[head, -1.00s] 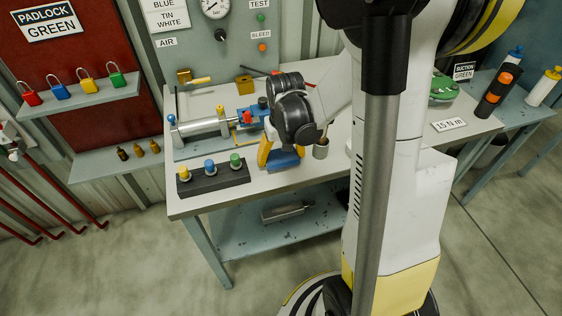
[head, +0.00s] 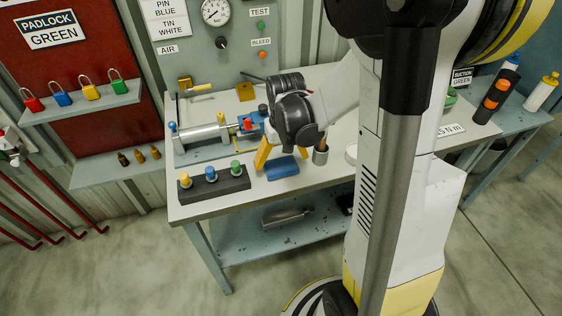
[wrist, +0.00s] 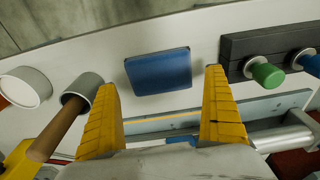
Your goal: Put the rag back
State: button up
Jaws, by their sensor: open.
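The blue rag (head: 283,168), a flat folded pad, lies on the pale tabletop near its front edge. It also shows in the wrist view (wrist: 158,72), flat and a little tilted in the picture. My gripper (head: 281,156) is above and just behind the rag, pointing down with yellow fingers apart. In the wrist view the open fingers (wrist: 160,82) stand on either side of the rag, with clear gaps and nothing held. In the head view the wrist hides part of the bench behind the rag.
A dark block with yellow, blue and green knobs (head: 214,184) stands left of the rag. A grey cup (head: 320,155) with a brown handle in it stands close to the right. A cylinder assembly (head: 205,136) lies behind. The bench's front edge is near.

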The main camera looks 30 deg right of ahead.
aim_at(283, 169)
notch_tip(283, 169, up, 8)
jog(key=s+p, duration=0.1)
jog(key=p, duration=0.2)
jog(key=s+a+r+n+t, duration=0.3)
jog(key=s+a+r+t, duration=0.2)
jog(key=s+a+r, duration=0.4)
jog(key=a+r, duration=0.2)
jog(key=a, duration=0.2)
jog(key=shift+s+a+t, duration=0.2)
jog(key=shift+s+t, duration=0.05)
jog(key=shift+t, duration=0.15)
jog(key=shift+d, duration=0.1)
dwell(0.6)
